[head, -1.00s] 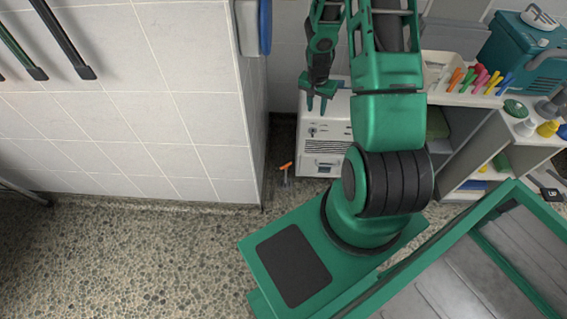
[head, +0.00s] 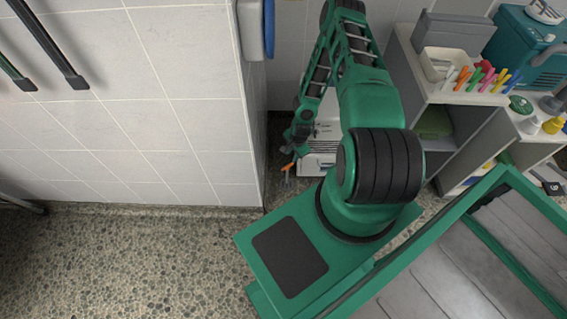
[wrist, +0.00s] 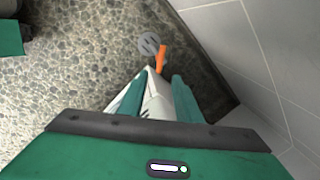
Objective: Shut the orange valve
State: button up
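The orange valve handle (head: 288,167) shows low in the corner by the tiled wall, just below my gripper (head: 289,152) in the head view. In the wrist view the orange handle (wrist: 161,59) lies slightly beyond the fingertips, near the line between them, with a grey round part beside it. My gripper (wrist: 160,76) has its two teal fingers apart with a gap between them, and it appears to hold nothing. I see no clear contact between fingers and handle. The valve's lower part is hard to make out.
A white vented box (head: 318,160) stands behind my arm and shows partly between the fingers in the wrist view. The tiled wall (head: 190,140) is close on the left. A grey shelf unit (head: 405,75) stands right. Pebbled floor (head: 130,255) is clear at front left.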

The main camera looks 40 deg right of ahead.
aim_at(287, 167)
jog(key=f, duration=0.4)
jog(key=w+f, duration=0.1)
jog(key=f, duration=0.3)
jog(key=w+f, duration=0.1)
jog(key=f, duration=0.3)
jog(key=shift+w+a, duration=0.2)
jog(key=shift+a, duration=0.15)
grip_shut()
